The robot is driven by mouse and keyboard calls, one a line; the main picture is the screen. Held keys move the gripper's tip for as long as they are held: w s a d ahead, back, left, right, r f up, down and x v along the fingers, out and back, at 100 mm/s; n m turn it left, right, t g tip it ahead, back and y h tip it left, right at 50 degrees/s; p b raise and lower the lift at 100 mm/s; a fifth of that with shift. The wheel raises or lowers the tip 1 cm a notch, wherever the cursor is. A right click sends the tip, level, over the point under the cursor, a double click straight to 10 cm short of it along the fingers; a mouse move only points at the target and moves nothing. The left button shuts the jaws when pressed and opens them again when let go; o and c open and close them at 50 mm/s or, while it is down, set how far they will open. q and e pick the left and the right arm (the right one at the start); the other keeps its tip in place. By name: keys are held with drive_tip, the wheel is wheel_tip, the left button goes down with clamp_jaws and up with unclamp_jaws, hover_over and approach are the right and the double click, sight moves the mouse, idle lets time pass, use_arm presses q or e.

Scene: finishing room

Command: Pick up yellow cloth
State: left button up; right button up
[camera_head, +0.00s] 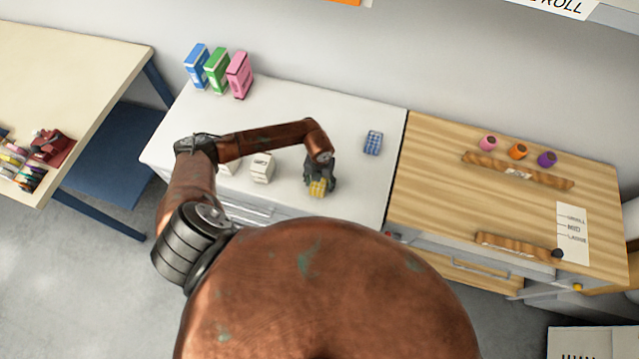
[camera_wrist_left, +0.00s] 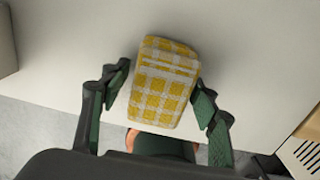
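The yellow cloth (camera_head: 318,188) is a folded yellow-and-white checked bundle near the front edge of the white countertop. It also shows in the left wrist view (camera_wrist_left: 162,88), lying between the fingers. My left gripper (camera_head: 320,178) is above the cloth in the head view and partly covers it. In the left wrist view, the left gripper (camera_wrist_left: 162,90) is open, with a finger on each side of the cloth. A gap shows on the left side; the right finger is very close to the cloth, and I cannot tell if it touches. My right gripper is not in view.
A blue checked bundle (camera_head: 373,143) lies behind and right of the gripper. White blocks (camera_head: 262,168) stand to its left, near my arm. Blue, green (camera_head: 217,70) and pink boxes stand at the back left. A wooden-topped counter (camera_head: 430,175) adjoins on the right.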

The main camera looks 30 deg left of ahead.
use_arm(q)
drive_tip(key=c, duration=1)
drive_tip(key=shift+o, duration=0.2)
drive_tip(key=shift+r, duration=0.2)
drive_tip(key=shift+r, duration=0.25)
wheel_tip(320, 180, up, 2)
drive_tip(key=shift+w+r, duration=0.1)
drive_tip(key=shift+r, duration=0.15)
drive_tip(key=s+d+r+b, duration=0.1)
drive_tip(key=s+d+r, duration=0.1)
drive_tip(key=s+r, duration=0.3)
drive_tip(key=s+d+r+b, duration=0.1)
drive_tip(key=s+d+r, duration=0.2)
drive_tip(key=s, duration=0.5)
drive_tip(key=shift+d+r+b, duration=0.3)
drive_tip(key=shift+r+b, duration=0.05)
drive_tip(key=shift+r, duration=0.5)
